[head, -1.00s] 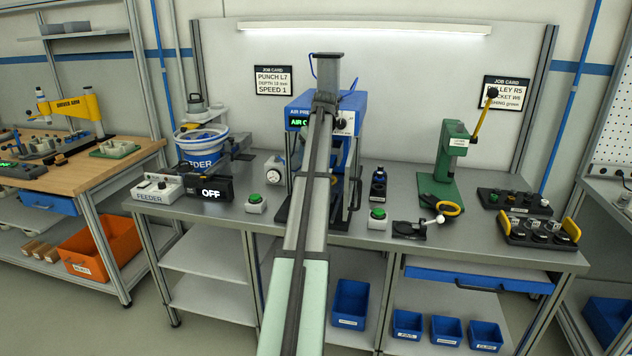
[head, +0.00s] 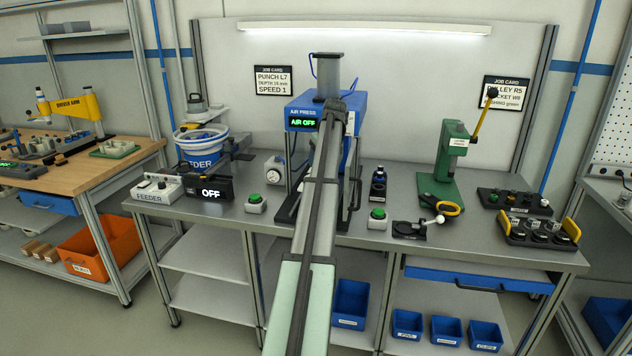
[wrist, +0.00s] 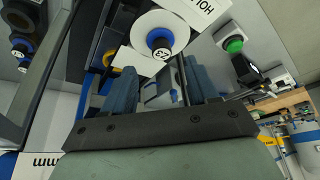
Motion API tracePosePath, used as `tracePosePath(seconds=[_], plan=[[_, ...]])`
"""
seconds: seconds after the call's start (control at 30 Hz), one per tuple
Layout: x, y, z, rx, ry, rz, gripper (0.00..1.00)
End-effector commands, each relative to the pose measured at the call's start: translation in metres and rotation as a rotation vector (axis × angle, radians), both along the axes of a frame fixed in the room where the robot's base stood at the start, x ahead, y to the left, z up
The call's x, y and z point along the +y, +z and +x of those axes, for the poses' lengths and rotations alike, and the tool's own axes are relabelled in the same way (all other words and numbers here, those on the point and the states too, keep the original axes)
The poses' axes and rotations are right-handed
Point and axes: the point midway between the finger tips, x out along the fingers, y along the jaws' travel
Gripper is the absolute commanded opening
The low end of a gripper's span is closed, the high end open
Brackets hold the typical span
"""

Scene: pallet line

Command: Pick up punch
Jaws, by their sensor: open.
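In the wrist view my gripper (wrist: 160,88) is open, with two blue-grey fingers apart and nothing clearly held between them. Just beyond the fingers is a white round disc (wrist: 180,28) with a dark, blue-ringed piece (wrist: 158,40) marked with a number that looks like 23. It may be the punch, but I cannot tell for sure. In the head view the blue air press (head: 300,113) shows "AIR OFF". My arm runs up in front of it and hides much of its middle. The fingertips are hidden in that view.
A job card (head: 273,81) reads "PUNCH L7". A dark bottle (head: 378,184), a green lever press (head: 447,160) and dark racks (head: 540,232) stand to the right.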

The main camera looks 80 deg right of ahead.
Motion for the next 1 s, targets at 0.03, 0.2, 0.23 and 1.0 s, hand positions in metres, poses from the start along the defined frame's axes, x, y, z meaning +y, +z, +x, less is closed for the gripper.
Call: tracePosePath(seconds=[0.03, 0.2, 0.23, 1.0], plan=[[0.000, -0.002, 0.001, 0.000, 0.000, 0.000, 0.58], [-0.002, -0.012, 0.004, 0.000, 0.000, 0.001, 0.58], [-0.003, -0.015, 0.005, 0.000, 0.000, 0.001, 0.58], [-0.012, -0.049, 0.016, 0.000, 0.000, 0.000, 0.36]])
